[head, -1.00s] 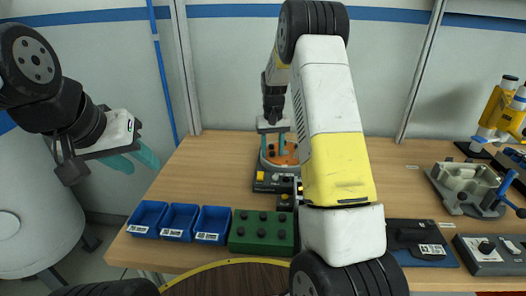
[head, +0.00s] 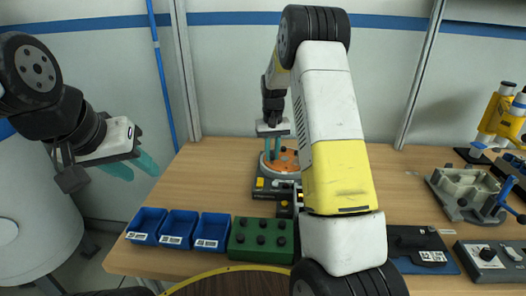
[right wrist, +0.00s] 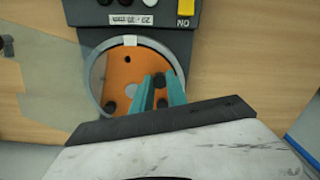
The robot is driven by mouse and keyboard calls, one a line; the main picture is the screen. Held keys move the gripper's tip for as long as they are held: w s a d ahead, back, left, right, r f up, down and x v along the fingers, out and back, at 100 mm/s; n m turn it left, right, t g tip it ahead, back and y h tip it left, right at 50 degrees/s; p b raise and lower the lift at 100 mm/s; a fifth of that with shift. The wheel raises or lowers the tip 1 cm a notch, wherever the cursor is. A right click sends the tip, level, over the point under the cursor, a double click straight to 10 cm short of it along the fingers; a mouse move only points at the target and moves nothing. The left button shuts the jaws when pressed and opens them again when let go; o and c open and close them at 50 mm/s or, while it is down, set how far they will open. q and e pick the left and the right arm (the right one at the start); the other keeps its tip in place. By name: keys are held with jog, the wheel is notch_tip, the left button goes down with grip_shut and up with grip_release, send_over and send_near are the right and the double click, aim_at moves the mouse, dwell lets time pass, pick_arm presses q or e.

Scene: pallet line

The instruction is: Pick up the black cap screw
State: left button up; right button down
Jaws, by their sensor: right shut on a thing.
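The black cap screw (right wrist: 158,80) shows between the teal fingertips of my right gripper (right wrist: 158,84) in the right wrist view. The gripper is shut on it, over the orange disc (right wrist: 120,75) of a round grey fixture. I cannot tell whether the screw is clear of the disc. In the head view my right gripper (head: 272,150) points down at the orange disc (head: 288,162), and the screw is too small to make out. My left gripper (head: 133,166) hangs at the left, away from the table, its teal fingers apart and empty.
Blue bins (head: 179,229) and a green block with black knobs (head: 261,239) stand along the table's front edge. A grey clamp fixture (head: 464,190), a control box (head: 492,259) and a yellow microscope (head: 497,115) are at the right. My right arm covers the middle.

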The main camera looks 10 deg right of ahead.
notch_tip(320, 180, up, 3)
jog(key=shift+s+f, duration=0.1)
jog(key=shift+f, duration=0.1)
jog(key=s+r, duration=0.1)
jog(key=s, duration=1.5)
jog(key=shift+d, duration=0.4)
jog(key=shift+a, duration=0.1)
